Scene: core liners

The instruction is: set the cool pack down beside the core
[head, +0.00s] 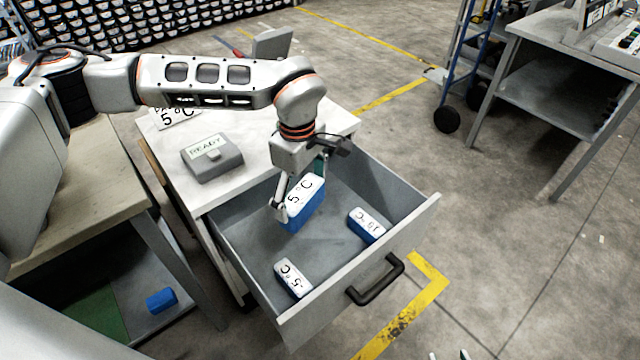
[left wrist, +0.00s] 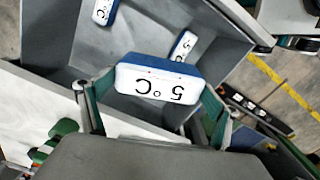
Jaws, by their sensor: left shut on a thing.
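My left gripper (head: 303,196) is shut on a blue and white cool pack (head: 300,211) marked 5 °C. It holds the pack over the open grey drawer; whether the pack touches the drawer floor I cannot tell. In the left wrist view the pack (left wrist: 158,82) sits between the two fingers, label facing the camera. Two other blue and white packs lie in the drawer: one near its front left (head: 292,279), one near its right side (head: 366,225). I cannot make out a core. Only the tips of my right gripper (head: 449,355) show at the bottom edge, apart.
The drawer (head: 330,308) is pulled out from a white-topped cabinet carrying a grey box (head: 212,158) marked READY. A worktable (head: 85,190) stands left, with a blue object (head: 161,300) on its lower shelf. Open floor lies right of the drawer.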

